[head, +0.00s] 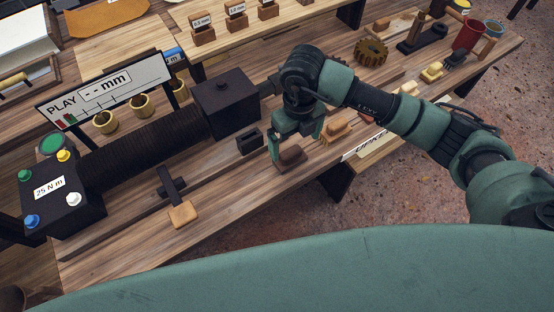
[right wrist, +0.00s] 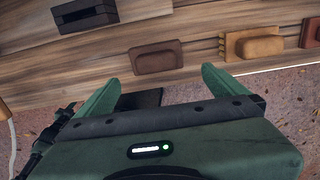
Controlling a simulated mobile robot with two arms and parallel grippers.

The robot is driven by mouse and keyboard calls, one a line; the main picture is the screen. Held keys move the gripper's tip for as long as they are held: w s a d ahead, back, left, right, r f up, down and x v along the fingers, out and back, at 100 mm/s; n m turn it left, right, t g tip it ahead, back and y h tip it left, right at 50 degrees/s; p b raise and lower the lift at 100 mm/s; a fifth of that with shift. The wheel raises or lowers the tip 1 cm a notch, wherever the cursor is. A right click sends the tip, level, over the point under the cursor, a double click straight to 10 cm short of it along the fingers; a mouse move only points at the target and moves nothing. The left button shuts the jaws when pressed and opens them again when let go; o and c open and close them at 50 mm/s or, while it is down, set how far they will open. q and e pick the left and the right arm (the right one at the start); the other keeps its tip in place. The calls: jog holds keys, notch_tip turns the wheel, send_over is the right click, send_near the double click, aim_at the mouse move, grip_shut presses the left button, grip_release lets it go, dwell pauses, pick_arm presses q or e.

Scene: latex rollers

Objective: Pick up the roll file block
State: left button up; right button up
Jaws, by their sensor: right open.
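A dark brown block with rounded edges (head: 291,157) lies on the wooden bench near its front edge; it looks like the roll file block, though no label shows. In the right wrist view the same block (right wrist: 156,57) lies just beyond and between the fingertips. My right gripper (head: 297,146) is open, pointing down above the block, with its green fingers apart and nothing between them in its grip. It also shows in the right wrist view (right wrist: 160,82). My left gripper is not in view.
A tan block (head: 335,131) sits to the right of the brown one, also in the wrist view (right wrist: 253,45). A black slotted block (head: 250,141) stands to the left. The roller machine's dark box (head: 226,103) is behind. The bench's front edge is close by.

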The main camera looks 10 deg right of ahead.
aim_at(291, 151)
jog(key=f, duration=0.1)
jog(key=f+p, duration=0.1)
jog(key=f, duration=0.2)
jog(key=shift+w+a, duration=0.2)
jog(key=shift+w, duration=0.1)
jog(key=shift+a+f+p, duration=0.2)
jog(key=shift+f+p, duration=0.55)
jog(key=shift+f, duration=1.15)
jog(key=shift+w+f, duration=0.1)
jog(key=c, duration=1.7)
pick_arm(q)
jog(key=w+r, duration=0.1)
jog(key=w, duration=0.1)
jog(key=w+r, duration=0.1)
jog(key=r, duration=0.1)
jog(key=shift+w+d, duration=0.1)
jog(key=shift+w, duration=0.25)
